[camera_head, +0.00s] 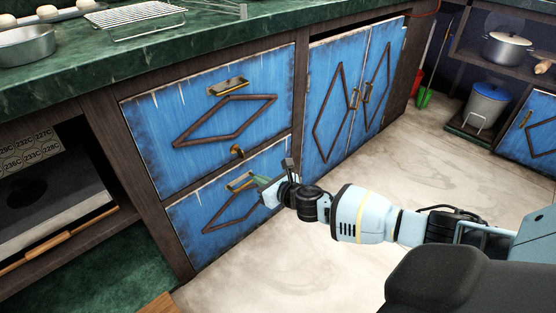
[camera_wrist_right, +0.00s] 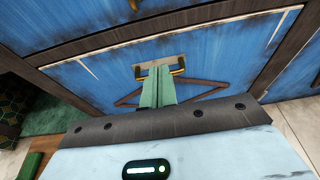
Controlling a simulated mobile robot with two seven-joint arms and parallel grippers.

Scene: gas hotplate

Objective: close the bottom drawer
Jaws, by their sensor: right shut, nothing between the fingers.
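The bottom drawer (camera_head: 190,228) has a worn blue front with a dark diamond trim and sits low in the cabinet, under a larger blue front. It looks nearly flush with the frame; I cannot tell whether a small gap is left. Its brass handle (camera_head: 238,182) is near its top edge. My right gripper (camera_head: 259,182) is at the drawer front, just right of the handle in the head view. In the wrist view its green fingers (camera_wrist_right: 156,78) are together and empty, overlapping the middle of the handle (camera_wrist_right: 177,69). I cannot tell whether they touch. My left gripper is out of view.
The pale marble floor (camera_head: 270,265) in front of the drawer is clear except for my arm.

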